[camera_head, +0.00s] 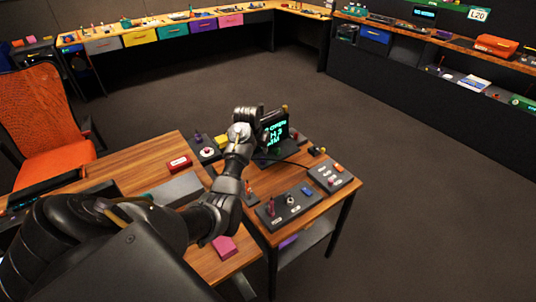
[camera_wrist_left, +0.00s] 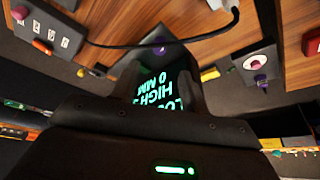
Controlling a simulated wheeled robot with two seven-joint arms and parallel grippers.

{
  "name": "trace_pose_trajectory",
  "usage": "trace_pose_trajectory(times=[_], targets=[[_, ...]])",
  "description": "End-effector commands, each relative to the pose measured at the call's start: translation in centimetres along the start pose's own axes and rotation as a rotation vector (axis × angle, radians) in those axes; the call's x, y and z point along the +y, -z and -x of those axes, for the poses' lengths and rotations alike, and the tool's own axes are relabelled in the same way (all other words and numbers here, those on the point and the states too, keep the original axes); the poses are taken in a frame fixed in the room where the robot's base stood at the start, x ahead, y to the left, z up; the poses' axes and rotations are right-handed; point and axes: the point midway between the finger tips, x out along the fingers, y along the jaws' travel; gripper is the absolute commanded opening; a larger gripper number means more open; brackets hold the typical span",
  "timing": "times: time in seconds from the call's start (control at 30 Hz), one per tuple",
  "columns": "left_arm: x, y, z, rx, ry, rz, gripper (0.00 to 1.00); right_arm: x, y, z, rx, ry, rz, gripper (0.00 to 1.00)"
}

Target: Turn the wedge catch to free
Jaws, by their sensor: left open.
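I cannot pick out the wedge catch for certain in either view. A small dark display unit (camera_head: 274,132) with cyan text stands on the wooden desk. My left gripper (camera_head: 246,112) is beside its left side, above the desk; whether they touch is unclear. In the left wrist view the display's cyan text (camera_wrist_left: 160,92) appears upside down beyond my dark gripper body, with a small purple knob (camera_wrist_left: 160,48) above it. The left gripper is open, with nothing seen held. My right gripper is in neither view.
A panel with a white disc and knob (camera_head: 207,152) lies left of my gripper. Control panels (camera_head: 290,206) and (camera_head: 331,176) occupy the desk's right side. A red block (camera_head: 179,163) and a pink block (camera_head: 225,247) lie nearby. A dark cable (camera_wrist_left: 125,43) crosses the desk. An orange chair (camera_head: 45,115) stands left.

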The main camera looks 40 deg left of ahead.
Motion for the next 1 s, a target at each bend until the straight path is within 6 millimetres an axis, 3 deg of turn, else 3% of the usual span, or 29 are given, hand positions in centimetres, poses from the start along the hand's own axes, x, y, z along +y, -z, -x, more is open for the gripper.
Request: trace_pose_trajectory(times=[0.13,0.27,0.43,0.7,1.0], targets=[[-0.1,0.5,0.1,0.0,-0.007,0.007,0.45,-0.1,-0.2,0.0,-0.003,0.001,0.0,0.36],[0.0,0.5,-0.4,-0.001,-0.007,0.005,0.45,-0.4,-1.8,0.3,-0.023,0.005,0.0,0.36],[0.0,0.3,-2.8,-0.005,-0.007,0.006,0.45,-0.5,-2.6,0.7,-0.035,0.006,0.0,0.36],[0.0,0.4,-7.6,-0.003,-0.007,0.006,0.45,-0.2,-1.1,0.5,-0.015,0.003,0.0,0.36],[0.0,0.4,-10.3,0.001,-0.006,0.006,0.45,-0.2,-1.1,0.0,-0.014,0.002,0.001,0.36]])
